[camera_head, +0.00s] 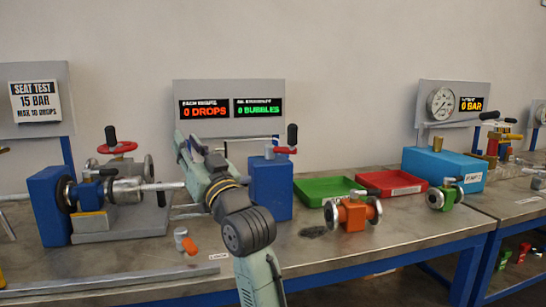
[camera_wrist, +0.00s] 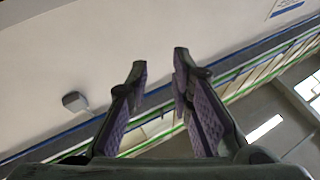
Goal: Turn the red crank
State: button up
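A red crank (camera_head: 285,150) with an upright black handle sits on top of a blue block (camera_head: 271,188), right of my arm. My gripper (camera_head: 187,147) is at the raised end of my arm, left of the crank and apart from it. In the wrist view my gripper (camera_wrist: 160,65) is open, with nothing between its two purple-padded fingers. The wrist view shows no crank. A red handwheel (camera_head: 117,148) with a black handle stands at the left, on a clamped vessel rig.
The metal bench (camera_head: 330,262) holds a green tray (camera_head: 325,191), a red tray (camera_head: 390,184), an orange flanged valve (camera_head: 352,213) and a green flanged valve (camera_head: 443,198). A small orange-handled part (camera_head: 187,241) lies near the front. A display board (camera_head: 229,106) stands behind my arm.

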jog(key=w+d+m+t+h, duration=0.1)
jog(key=d+m+t+h, duration=0.1)
jog(key=m, duration=0.3)
jog(key=w+d+f+m+t+h, duration=0.1)
jog(key=w+d+m+h, duration=0.1)
jog(key=d+m+h, duration=0.2)
jog(key=w+d+f+m+t+h, duration=0.1)
jog(key=w+d+m+t+h, duration=0.1)
jog(key=m+h, duration=0.3)
jog(key=shift+d+f+m+t+b, duration=0.2)
jog(key=shift+d+m+t+b, duration=0.15)
jog(key=shift+d+m, duration=0.45)
grip_shut()
jog(key=m+g+h, duration=0.3)
jog(key=m+h, duration=0.7)
jog(key=m, duration=0.3)
send_near(296, 152)
jog(key=p+x, duration=0.4)
jog(key=x, duration=0.3)
jog(key=shift+a+r+p, duration=0.1)
jog(key=shift+a+p, duration=0.05)
jog(key=shift+p, duration=0.15)
jog(key=shift+t, duration=0.25)
jog(key=shift+w+d+y, duration=0.2)
jog(key=shift+y, duration=0.3)
jog(key=shift+w+d+n+y, duration=0.1)
jog(key=shift+n+y, duration=0.3)
